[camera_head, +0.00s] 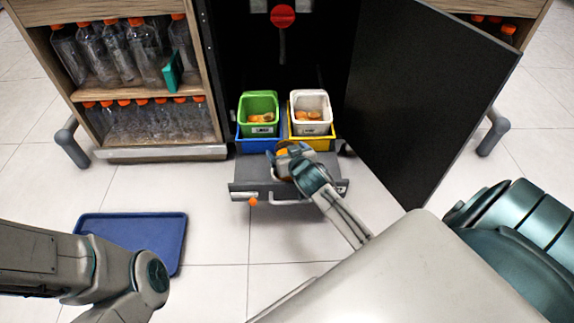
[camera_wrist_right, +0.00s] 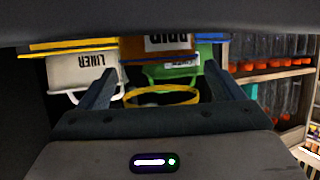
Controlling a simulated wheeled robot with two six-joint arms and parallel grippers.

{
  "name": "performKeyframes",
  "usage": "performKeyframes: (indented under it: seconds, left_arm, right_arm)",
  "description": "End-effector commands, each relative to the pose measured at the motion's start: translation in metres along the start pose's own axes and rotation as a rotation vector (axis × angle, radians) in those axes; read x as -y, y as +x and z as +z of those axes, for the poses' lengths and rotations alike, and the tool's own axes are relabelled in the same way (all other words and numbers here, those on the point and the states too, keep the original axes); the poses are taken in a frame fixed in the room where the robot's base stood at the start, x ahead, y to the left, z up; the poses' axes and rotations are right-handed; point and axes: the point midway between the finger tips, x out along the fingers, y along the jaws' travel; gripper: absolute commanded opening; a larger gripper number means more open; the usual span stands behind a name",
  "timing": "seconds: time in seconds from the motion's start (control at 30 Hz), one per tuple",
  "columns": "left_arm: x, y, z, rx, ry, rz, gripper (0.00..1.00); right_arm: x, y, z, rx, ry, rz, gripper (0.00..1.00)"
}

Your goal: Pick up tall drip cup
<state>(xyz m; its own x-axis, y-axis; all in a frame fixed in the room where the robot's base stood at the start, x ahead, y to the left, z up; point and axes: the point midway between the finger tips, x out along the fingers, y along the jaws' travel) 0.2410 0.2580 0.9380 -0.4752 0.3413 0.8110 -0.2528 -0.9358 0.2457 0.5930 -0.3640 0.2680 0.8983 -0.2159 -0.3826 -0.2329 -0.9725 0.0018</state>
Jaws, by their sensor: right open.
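The drip cup is orange-brown with a label reading DRIP upside down (camera_wrist_right: 166,42) in the right wrist view. A yellow ring, seemingly its handle (camera_wrist_right: 163,97), lies between my right gripper's two fingers (camera_wrist_right: 162,88). In the head view the cup (camera_head: 283,172) is mostly hidden by my right gripper (camera_head: 287,155), at the pulled-out grey drawer. My right gripper is open, with its fingers on either side of the ring; I cannot tell whether they touch it. My left arm shows at lower left, but its gripper is out of view.
A green bin (camera_head: 259,106) and a white liner bin (camera_head: 311,101) stand just behind, in blue (camera_head: 243,145) and yellow (camera_head: 322,143) trays. The open black door (camera_head: 430,90) stands to the right. A blue tray (camera_head: 140,228) lies on the floor at left.

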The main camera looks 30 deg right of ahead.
Motion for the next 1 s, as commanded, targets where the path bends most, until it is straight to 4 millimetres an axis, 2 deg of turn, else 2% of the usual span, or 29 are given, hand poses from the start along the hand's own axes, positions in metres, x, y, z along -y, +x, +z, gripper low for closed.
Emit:
performKeyframes:
  seconds: [0.07,0.4,0.47,0.77,1.0]
  left_arm:
    - [0.000,0.000,0.000,0.000,0.000,0.000,0.25]
    - [0.000,0.000,0.000,0.000,0.000,0.000,0.25]
    - [0.000,0.000,0.000,0.000,0.000,0.000,0.25]
    - [-0.001,0.002,0.001,-0.002,0.000,0.000,0.25]
    - [-0.005,0.016,0.007,-0.021,-0.001,-0.001,0.25]
  right_arm:
    - [0.000,0.000,0.000,0.000,0.000,0.000,0.86]
    - [0.000,-0.001,0.000,0.000,0.001,0.000,0.19]
    - [0.000,-0.001,-0.001,-0.002,0.001,-0.001,0.09]
    - [0.000,-0.002,-0.004,-0.002,0.001,-0.001,0.09]
    - [0.000,-0.012,-0.028,-0.004,0.001,-0.001,0.09]
